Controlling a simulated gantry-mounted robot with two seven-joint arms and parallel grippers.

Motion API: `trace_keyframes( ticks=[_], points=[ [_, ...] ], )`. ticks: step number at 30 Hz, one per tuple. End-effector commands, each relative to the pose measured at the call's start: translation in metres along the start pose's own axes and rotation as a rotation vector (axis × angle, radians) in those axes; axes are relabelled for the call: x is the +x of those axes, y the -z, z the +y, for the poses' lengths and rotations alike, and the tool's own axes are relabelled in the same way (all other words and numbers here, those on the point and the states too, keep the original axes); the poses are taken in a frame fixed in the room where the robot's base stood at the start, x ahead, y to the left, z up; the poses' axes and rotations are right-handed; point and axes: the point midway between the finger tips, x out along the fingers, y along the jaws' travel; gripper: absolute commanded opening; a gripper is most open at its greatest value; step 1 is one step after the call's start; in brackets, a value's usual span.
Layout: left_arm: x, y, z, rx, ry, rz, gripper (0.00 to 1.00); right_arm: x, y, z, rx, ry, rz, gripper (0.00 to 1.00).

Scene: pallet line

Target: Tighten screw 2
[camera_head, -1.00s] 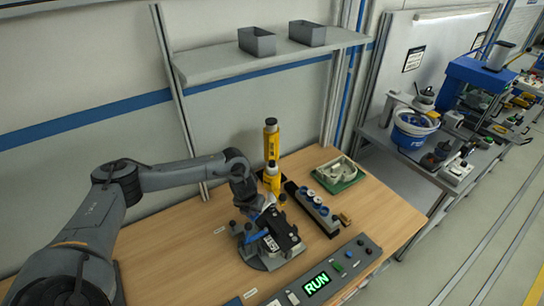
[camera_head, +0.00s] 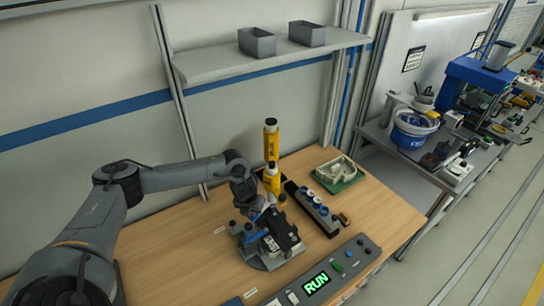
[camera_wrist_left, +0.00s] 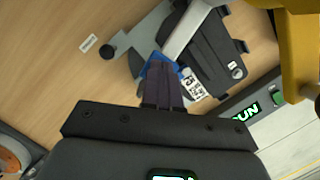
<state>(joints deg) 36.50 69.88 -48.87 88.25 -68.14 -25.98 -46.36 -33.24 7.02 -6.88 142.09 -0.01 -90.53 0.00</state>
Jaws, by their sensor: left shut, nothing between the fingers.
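A black part (camera_head: 283,232) sits in a grey clamping fixture (camera_head: 262,262) on the wooden bench. It also shows in the wrist view (camera_wrist_left: 212,50), with a white code label (camera_wrist_left: 193,86) beside it. My left gripper (camera_head: 262,212) is over the left side of the fixture. In the wrist view its fingers (camera_wrist_left: 160,68) are together and empty, with their tips at a blue piece (camera_wrist_left: 155,62) of the fixture; I cannot tell whether they touch. A yellow upright tool (camera_head: 271,146) stands behind the fixture. Screw 2 cannot be made out. My right gripper is not in view.
A control box (camera_head: 340,272) with a green RUN display lies in front. A black holder with blue-ringed pieces (camera_head: 312,208) and a green tray (camera_head: 338,178) with a light part stand to the right. The left bench area (camera_head: 170,260) is clear.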

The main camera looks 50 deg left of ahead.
Motion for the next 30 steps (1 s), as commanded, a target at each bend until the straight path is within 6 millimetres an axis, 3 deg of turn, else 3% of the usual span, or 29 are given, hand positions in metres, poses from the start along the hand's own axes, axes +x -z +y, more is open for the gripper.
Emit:
trace_keyframes(
  ticks=[30],
  points=[
    [0.0042, 0.0027, 0.0007, 0.001, -0.003, 0.004, 0.00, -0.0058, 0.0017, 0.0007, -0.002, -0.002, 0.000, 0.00]
  ],
)
